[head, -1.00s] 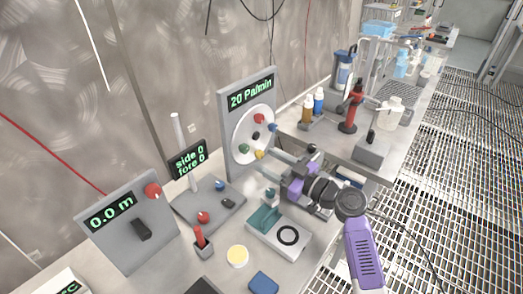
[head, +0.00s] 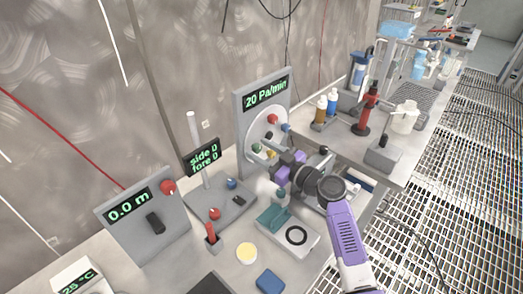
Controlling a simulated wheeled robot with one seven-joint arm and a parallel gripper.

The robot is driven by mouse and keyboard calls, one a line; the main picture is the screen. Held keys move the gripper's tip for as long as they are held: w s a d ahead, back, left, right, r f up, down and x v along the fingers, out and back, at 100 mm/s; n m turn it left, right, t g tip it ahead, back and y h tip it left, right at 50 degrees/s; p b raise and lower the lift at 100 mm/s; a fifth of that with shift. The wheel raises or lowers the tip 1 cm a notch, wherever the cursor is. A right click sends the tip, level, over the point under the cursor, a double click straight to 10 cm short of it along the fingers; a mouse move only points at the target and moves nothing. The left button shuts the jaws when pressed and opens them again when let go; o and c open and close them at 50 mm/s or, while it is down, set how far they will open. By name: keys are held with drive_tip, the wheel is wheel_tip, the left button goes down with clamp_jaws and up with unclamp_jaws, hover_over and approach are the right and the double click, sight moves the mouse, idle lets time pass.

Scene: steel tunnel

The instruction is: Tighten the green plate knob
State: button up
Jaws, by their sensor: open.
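The grey upright panel (head: 243,127) has a screen reading "20 Pa/min" and a round white plate (head: 257,128) with several coloured knobs. The green knob (head: 256,148) is at the plate's lower left. A red knob (head: 273,119) and a blue knob (head: 286,127) are at its upper right, and a yellow knob (head: 271,154) is low down. My gripper (head: 276,166) is open, with its fingers pointing at the lower part of the plate, close to the yellow and green knobs. Whether a finger touches a knob cannot be told. My gripper hides the plate's lower right.
A "side 0 fore 0" display (head: 203,158) and a "0.0 m" panel (head: 130,205) stand to the left. A teal-and-white device (head: 290,236), a yellow disc (head: 246,253) and a blue block (head: 270,281) lie in front. Bottles (head: 332,102) and a red stand (head: 366,115) are behind right.

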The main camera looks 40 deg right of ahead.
clamp_jaws()
drive_tip(key=shift+f, duration=0.1)
drive_tip(key=shift+f+m+b, duration=0.1)
drive_tip(key=shift+m+b, duration=0.7)
drive_tip(key=shift+m, duration=0.1)
drive_tip(key=shift+m+b, duration=0.45)
drive_tip(key=shift+m, duration=1.05)
unclamp_jaws()
drive_tip(key=shift+r, duration=0.2)
drive_tip(key=shift+s, duration=0.15)
